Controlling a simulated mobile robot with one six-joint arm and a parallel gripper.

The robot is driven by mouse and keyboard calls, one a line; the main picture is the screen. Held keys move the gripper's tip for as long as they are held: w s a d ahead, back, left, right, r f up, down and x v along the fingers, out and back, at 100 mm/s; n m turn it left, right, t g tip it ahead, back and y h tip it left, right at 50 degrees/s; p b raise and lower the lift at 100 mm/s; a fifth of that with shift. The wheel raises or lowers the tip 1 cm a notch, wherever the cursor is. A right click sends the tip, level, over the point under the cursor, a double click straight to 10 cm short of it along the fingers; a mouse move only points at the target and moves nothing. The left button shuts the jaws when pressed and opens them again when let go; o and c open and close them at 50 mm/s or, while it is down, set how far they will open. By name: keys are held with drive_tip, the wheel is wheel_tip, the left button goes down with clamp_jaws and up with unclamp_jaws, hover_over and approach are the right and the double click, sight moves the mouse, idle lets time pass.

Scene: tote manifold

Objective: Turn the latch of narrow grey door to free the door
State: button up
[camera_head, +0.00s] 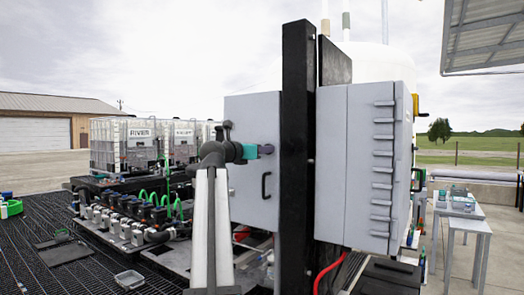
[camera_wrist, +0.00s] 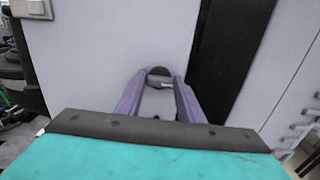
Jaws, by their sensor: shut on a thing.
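The narrow grey door (camera_head: 250,112) stands left of a black post in the head view and looks flush in its panel. It fills the middle of the wrist view (camera_wrist: 95,50). A small dark, rounded latch (camera_wrist: 159,72) with a pale lower part sits on its face. My gripper (camera_wrist: 160,88) has its two purple fingers shut on the latch, one on each side. In the head view my teal gripper (camera_head: 264,149) meets the door face above a black pull handle (camera_head: 266,187). My gripper hides the latch there.
The black post (camera_head: 297,150) stands close right of the door. A grey louvred cabinet (camera_head: 345,160) lies beyond it. Pipework with green hoses (camera_head: 160,205) is at lower left. White caged tanks (camera_head: 125,145) stand behind. A red hose (camera_head: 330,272) runs below the cabinet.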

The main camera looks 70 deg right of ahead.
drive_tip(key=shift+m, duration=0.3)
drive_tip(key=m, duration=0.3)
drive_tip(key=shift+f+m, duration=0.1)
drive_tip(key=shift+m, duration=0.2)
drive_tip(key=m+b, duration=0.1)
drive_tip(key=m, duration=0.3)
drive_tip(key=shift+s+f+m, duration=0.1)
drive_tip(key=shift+m, duration=0.2)
drive_tip(key=m+b, duration=0.3)
drive_tip(key=m, duration=0.2)
drive_tip(key=shift+f, duration=0.1)
drive_tip(key=shift+a+m+b, duration=0.1)
drive_tip(key=shift+m+b, duration=0.8)
drive_tip(key=shift+m, duration=1)
drive_tip(key=o, duration=1.1)
drive_tip(key=shift+c, duration=0.2)
